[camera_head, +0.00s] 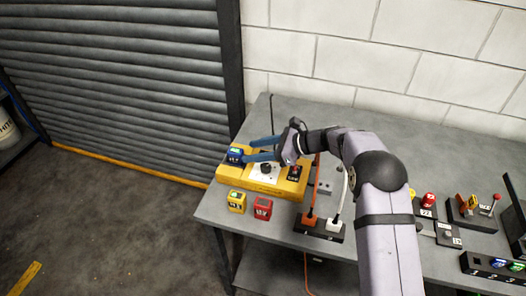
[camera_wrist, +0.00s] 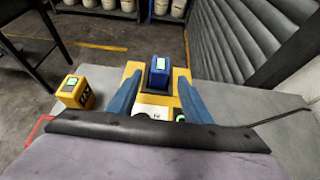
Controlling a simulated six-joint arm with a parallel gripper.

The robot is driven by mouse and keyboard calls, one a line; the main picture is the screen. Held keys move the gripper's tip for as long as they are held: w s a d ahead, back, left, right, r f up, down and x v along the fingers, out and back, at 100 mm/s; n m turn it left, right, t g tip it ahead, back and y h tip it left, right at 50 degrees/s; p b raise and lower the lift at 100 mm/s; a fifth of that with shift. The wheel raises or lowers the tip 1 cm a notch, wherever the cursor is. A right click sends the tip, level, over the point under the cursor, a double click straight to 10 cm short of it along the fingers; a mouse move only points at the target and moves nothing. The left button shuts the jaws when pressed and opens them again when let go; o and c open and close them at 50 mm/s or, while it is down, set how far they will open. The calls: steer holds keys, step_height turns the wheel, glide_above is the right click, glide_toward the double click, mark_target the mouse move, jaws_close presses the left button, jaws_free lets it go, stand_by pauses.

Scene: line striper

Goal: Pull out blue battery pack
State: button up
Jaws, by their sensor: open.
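The blue battery pack (camera_head: 235,155) sits in the left end of the yellow machine (camera_head: 262,187) on the grey table. In the wrist view the blue pack (camera_wrist: 160,70) stands upright in its dark slot, with a lit green display on it. My gripper (camera_head: 248,150) is open, its two blue fingers pointing left toward the pack. In the wrist view the fingers of my gripper (camera_wrist: 160,75) lie on the left and right of the pack, with gaps on both sides. Nothing is held.
A yellow battery pack (camera_head: 237,201) and a red one (camera_head: 263,208) stand on the table in front of the machine. The shutter (camera_head: 120,80) is behind left.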

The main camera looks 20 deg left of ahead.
mark_target(242, 152)
steer(key=shift+b+x, duration=1)
steer(key=shift+x, duration=1.7)
steer(key=shift+c, duration=0.6)
steer(key=shift+r, duration=0.15)
steer(key=c, duration=0.9)
